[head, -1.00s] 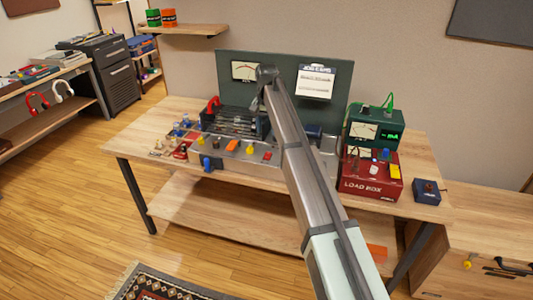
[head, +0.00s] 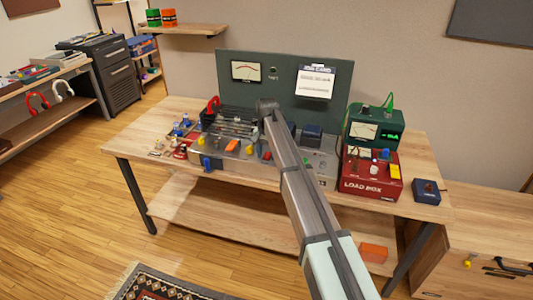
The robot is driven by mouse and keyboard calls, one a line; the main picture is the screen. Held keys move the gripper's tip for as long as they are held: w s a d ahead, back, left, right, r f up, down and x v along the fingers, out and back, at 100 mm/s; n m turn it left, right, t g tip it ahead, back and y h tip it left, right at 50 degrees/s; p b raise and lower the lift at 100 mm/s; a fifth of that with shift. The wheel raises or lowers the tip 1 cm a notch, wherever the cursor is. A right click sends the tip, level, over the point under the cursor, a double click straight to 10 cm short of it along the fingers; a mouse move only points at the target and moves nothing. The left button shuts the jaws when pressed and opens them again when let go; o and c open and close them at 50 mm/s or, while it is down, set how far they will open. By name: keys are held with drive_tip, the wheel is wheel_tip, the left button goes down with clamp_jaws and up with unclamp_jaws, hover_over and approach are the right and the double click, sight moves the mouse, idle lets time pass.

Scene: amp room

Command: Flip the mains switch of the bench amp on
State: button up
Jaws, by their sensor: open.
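The bench amp (head: 308,166) is a long unit with a grey front panel, in the middle of the wooden workbench in the head view. Its panel carries coloured controls: a blue one (head: 207,163), an orange one (head: 232,146) and a red one (head: 266,155). I cannot tell which is the mains switch or how it stands. My arm crosses the panel's right half and hides part of it. My gripper (head: 262,120) is at the arm's far end, over the amp's middle. It is open, but mostly hidden by the wrist, and contact cannot be told.
A dark upright panel with a meter (head: 246,71) and a job card (head: 315,82) stands behind the amp. A red load box (head: 370,182), a green metered unit (head: 376,128) and a small blue box (head: 427,191) are at right. Small parts (head: 180,132) lie at left.

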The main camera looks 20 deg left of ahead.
clamp_jaws()
drive_tip(key=shift+w+a+g, duration=0.1)
drive_tip(key=shift+w+g, duration=0.3)
drive_tip(key=shift+g, duration=0.4)
drive_tip(key=shift+r+g, duration=0.15)
drive_tip(key=shift+g, duration=0.55)
unclamp_jaws()
drive_tip(key=v, duration=1.3)
drive_tip(key=shift+r, duration=0.4)
